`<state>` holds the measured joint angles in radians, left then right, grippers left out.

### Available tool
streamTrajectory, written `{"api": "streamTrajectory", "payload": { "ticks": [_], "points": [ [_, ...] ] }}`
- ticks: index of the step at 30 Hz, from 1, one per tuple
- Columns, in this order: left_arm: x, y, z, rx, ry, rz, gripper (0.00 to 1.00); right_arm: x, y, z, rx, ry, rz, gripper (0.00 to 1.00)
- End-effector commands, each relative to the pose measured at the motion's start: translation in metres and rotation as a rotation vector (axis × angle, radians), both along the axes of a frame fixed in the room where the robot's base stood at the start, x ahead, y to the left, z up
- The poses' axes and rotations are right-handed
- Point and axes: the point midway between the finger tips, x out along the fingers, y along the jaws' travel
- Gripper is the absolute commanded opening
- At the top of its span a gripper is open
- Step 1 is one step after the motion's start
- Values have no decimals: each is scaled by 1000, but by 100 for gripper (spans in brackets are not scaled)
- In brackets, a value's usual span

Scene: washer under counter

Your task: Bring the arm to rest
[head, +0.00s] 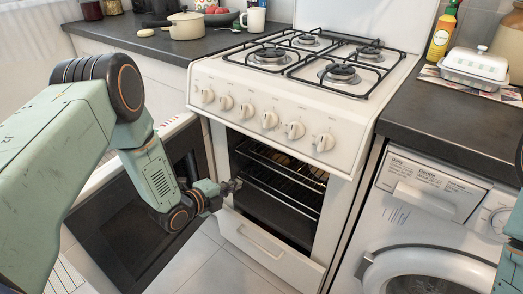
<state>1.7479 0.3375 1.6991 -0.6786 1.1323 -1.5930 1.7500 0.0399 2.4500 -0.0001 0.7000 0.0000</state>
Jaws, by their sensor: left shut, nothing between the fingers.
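My left arm comes in from the left and reaches down toward the stove. Its gripper (232,186) is shut and empty, in front of the left edge of the open oven cavity (280,185). I cannot tell whether it touches the oven frame. At the right edge only part of my right arm shows; its gripper is out of view.
The white stove's oven door (125,250) stands open to the left, behind my left arm. Wire racks show inside the oven. A washing machine (425,220) stands to the right under the dark counter (440,112). A pot (185,27), mug (255,20) and butter dish (474,66) sit on the counters.

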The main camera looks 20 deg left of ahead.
Motion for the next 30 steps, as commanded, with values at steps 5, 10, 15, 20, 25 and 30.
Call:
{"api": "streamTrajectory", "payload": {
  "ticks": [5, 10, 15, 20, 25, 30],
  "points": [
    [-1, 1, -1, -40, 17, 17, 0, 0, 0, 0, 0, 0, 0, 40],
    [-15, 7, -18, -265, 178, 174, 0, 0, 0, 0, 0, 0, 0, 40],
    [-64, 5, -53, -560, 451, 456, 0, 0, 0, 1, 0, 0, 0, 40],
    [-135, -7, -80, -795, 711, 785, 0, 0, 0, 5, 0, 0, 0, 40],
    [-240, -22, -92, -954, 952, 1222, 0, 0, 0, 13, 0, 0, 0, 40],
    [-339, -28, -78, -953, 1073, 1594, 0, 0, 0, 21, 0, 0, 0, 40]
  ]
}}
